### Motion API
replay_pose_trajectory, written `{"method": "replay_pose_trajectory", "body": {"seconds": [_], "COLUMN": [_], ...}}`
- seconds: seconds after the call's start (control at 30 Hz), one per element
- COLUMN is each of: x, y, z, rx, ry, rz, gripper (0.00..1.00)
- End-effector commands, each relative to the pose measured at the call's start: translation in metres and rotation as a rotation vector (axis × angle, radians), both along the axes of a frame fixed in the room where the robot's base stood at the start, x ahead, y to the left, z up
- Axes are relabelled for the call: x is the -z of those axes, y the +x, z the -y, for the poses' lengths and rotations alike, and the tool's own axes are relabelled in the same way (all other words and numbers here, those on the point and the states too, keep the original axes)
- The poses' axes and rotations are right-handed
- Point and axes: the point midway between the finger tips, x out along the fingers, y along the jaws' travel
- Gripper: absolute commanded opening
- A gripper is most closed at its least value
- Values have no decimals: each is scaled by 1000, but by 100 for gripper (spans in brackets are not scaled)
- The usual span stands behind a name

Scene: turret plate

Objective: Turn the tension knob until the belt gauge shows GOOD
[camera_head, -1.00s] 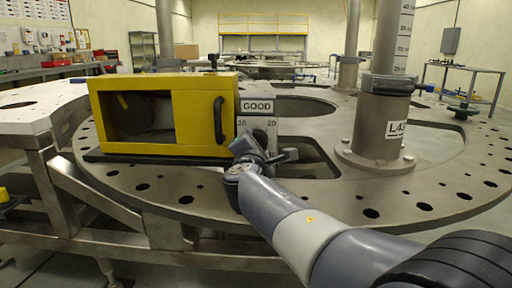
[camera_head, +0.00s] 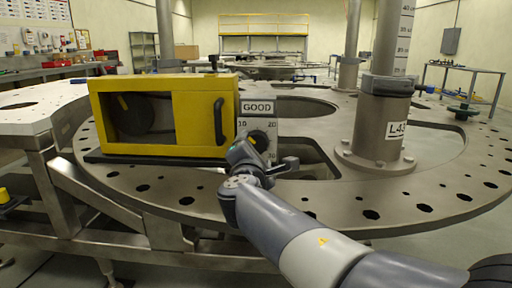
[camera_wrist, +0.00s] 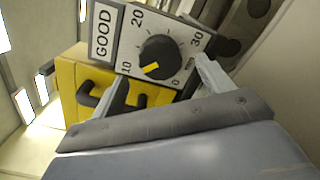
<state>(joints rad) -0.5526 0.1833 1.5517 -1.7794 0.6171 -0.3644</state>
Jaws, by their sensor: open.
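The tension knob (camera_wrist: 160,57) is a round black knob with a yellow mark, on a grey dial plate marked 0, 10, 20 and 30. Its yellow mark points between 10 and 0 in the wrist view. The knob also shows in the head view (camera_head: 259,138), just above my gripper. A white sign reading GOOD (camera_head: 257,107) sits above the dial; it also shows in the wrist view (camera_wrist: 103,31). My gripper (camera_wrist: 160,86) is open and empty, its fingers spread on the near side of the knob, apart from it.
A yellow housing (camera_head: 203,149) with a black handle and a window onto a dark round part stands left of the dial. A steel post labelled L43 (camera_head: 378,130) rises at right. The turret plate (camera_head: 330,197) has many holes and large cut-outs.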

Motion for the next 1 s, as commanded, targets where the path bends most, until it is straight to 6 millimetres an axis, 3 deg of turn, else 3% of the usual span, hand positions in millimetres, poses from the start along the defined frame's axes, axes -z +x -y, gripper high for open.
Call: {"method": "replay_pose_trajectory", "body": {"seconds": [0.2, 0.4, 0.83, 1.0], "x": [-2, -2, -1, 0], "y": [-43, -66, -69, -56], "z": [-3, -4, -3, -2], "rx": [-4, -2, 0, 3], "ry": [1, 1, 0, 0], "rz": [1, 1, 0, 0], "gripper": [75, 75, 75, 75]}}
